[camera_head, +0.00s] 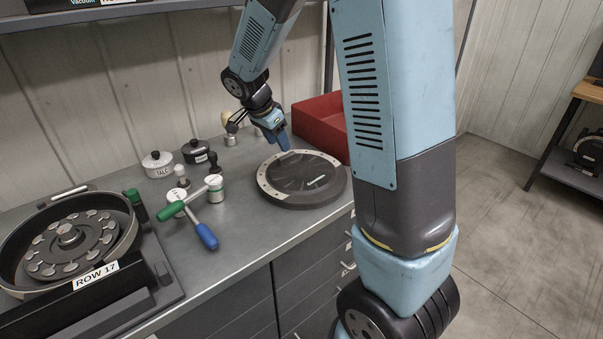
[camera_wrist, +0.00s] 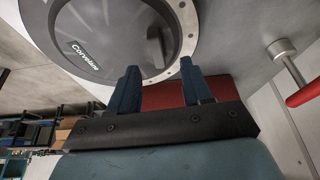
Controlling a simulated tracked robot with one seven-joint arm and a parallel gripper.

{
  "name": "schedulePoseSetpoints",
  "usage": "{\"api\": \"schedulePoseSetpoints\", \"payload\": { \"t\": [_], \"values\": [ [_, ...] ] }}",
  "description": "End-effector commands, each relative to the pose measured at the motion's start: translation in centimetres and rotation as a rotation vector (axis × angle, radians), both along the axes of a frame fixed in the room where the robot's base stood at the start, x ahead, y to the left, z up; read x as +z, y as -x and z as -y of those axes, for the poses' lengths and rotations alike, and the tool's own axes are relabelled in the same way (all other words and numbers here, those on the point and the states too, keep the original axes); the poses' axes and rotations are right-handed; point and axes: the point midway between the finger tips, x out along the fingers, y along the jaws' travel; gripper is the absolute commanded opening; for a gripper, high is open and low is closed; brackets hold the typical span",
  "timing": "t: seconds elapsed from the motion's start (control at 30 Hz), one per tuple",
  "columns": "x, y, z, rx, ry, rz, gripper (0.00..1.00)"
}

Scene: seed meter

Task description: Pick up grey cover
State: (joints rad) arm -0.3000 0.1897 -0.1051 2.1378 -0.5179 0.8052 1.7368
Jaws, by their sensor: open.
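The grey cover (camera_head: 309,181) is a round dark grey disc with a lighter rim band with small holes. It lies flat on the metal bench, right of the middle. In the wrist view the cover (camera_wrist: 118,35) fills the upper left, with a "Corvelane" label. My gripper (camera_head: 284,147) is above the far left edge of the cover. In the wrist view its two blue fingers (camera_wrist: 160,68) are spread apart with nothing between them, pointing towards the rim. I cannot tell whether a finger touches the cover.
A red bin (camera_head: 322,122) stands behind the cover. Green- and blue-handled tools (camera_head: 190,205) and small pots, one marked TALC (camera_head: 158,165), lie left of it. A round seed meter housing (camera_head: 70,240) marked ROW 17 is at far left. Bare bench lies in front.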

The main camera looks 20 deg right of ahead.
Motion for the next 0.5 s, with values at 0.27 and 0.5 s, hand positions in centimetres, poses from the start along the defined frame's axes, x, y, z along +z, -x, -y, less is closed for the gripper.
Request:
{"api": "schedulePoseSetpoints", "payload": {
  "t": [0.27,0.5],
  "values": [
    [-1.7,-0.2,0.9,0.0,0.001,-0.003,0.49],
    [-4.5,-0.6,2.1,0.001,0.002,-0.002,0.49]
  ]
}}
